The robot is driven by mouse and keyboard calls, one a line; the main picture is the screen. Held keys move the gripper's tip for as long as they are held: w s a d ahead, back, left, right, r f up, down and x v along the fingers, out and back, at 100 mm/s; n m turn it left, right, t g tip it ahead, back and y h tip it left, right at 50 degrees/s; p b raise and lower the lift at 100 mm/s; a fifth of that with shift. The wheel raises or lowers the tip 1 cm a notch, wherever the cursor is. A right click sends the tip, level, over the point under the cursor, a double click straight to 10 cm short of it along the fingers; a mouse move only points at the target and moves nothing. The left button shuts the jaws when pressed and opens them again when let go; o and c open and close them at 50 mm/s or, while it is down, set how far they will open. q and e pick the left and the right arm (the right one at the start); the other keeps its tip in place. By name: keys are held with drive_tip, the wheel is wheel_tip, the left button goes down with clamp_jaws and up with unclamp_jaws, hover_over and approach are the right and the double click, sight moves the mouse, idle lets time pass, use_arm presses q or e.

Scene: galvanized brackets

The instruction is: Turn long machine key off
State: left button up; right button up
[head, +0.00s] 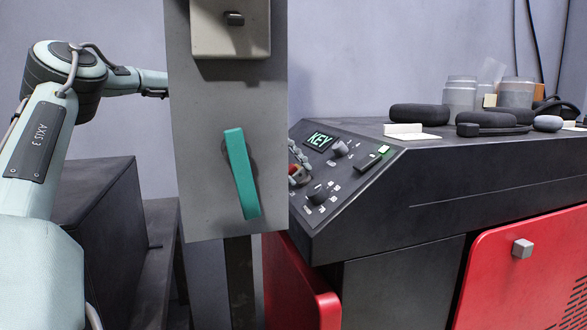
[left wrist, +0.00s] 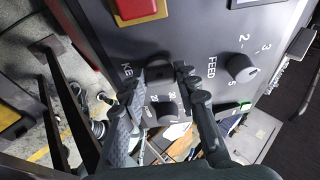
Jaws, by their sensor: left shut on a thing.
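The long machine's black control panel (head: 335,185) slopes at its left end, with a lit green KEY display. In the left wrist view the same panel (left wrist: 190,25) shows a KEY label beside my left gripper (left wrist: 160,75). Its two dark fingers close in beside that label, shut on the machine key, which the fingertips mostly hide. Whether the key is turned cannot be told. In the head view my left arm (head: 40,140) passes behind a grey post panel, and the gripper is largely hidden there. My right gripper is in neither view.
The grey panel with a teal handle (head: 241,175) stands close in front. A FEED knob (left wrist: 240,68) and a red button on a yellow base (left wrist: 135,8) flank the fingers. Dark pads (head: 420,114) and jars (head: 460,95) stand on the machine top. A red door (head: 530,280) is below.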

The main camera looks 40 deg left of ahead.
use_arm(q)
drive_tip(key=o, duration=1.2)
drive_tip(key=shift+c, duration=0.2)
drive_tip(key=shift+a, duration=0.1)
drive_tip(key=v, duration=1.2)
